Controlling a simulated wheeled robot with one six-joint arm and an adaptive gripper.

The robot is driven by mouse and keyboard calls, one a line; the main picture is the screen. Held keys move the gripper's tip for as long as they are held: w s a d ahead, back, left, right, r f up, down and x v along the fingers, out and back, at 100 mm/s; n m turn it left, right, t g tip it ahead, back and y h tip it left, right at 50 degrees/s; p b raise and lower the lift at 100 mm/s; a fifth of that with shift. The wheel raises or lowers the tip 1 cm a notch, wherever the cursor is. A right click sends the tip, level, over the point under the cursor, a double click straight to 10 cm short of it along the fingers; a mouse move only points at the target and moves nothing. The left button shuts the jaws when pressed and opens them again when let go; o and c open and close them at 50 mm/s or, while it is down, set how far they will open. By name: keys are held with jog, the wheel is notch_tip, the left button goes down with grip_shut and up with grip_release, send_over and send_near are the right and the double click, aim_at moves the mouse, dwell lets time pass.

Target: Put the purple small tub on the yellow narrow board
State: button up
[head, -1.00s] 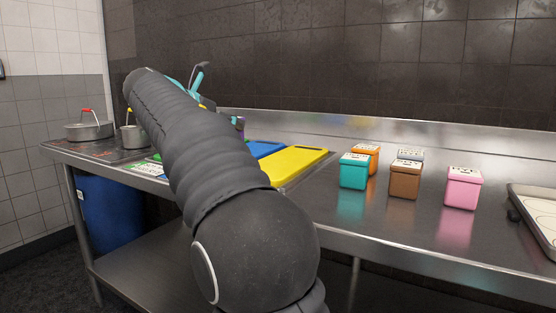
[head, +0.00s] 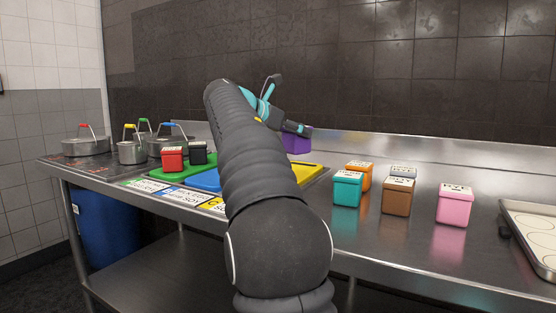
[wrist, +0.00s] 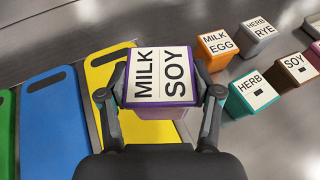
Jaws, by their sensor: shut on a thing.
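The purple small tub (wrist: 159,82) has a white lid label reading MILK SOY. In the wrist view my gripper (wrist: 160,95) is shut on it, one finger on each side. In the head view the tub (head: 297,144) hangs from my gripper (head: 303,130), raised above the counter. The yellow narrow board (wrist: 100,75) lies left of and partly under the tub in the wrist view. In the head view the yellow board (head: 308,171) shows only in part, as my arm covers the rest. No tub shows on its visible part.
A blue board (wrist: 50,110) and a green board (head: 160,170) lie further left; red (head: 172,158) and black (head: 199,152) tubs stand on the green one. Teal (head: 347,190), orange (head: 359,172), brown (head: 397,198), grey (wrist: 258,33) and pink (head: 453,205) tubs stand to the right. Pots (head: 131,152) stand at the left.

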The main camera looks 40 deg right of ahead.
jog(key=shift+w+a+f+b, duration=0.15)
jog(key=shift+w+f+b, duration=0.1)
jog(key=shift+w+f, duration=0.8)
jog(key=shift+w+a+f+b, duration=0.25)
jog(key=shift+w+f, duration=0.55)
jog(key=shift+f, duration=0.6)
jog(key=shift+w+a+f+b, duration=0.1)
jog(key=shift+w+f+b, duration=0.15)
jog(key=shift+w+f, duration=0.8)
jog(key=shift+s+f, duration=0.15)
jog(key=shift+f, duration=0.15)
jog(key=o, duration=1.3)
jog(key=shift+r, duration=0.2)
jog(key=p+v, duration=0.1)
jog(key=v, duration=1.1)
jog(key=shift+a+f, duration=0.1)
jog(key=shift+f, duration=0.05)
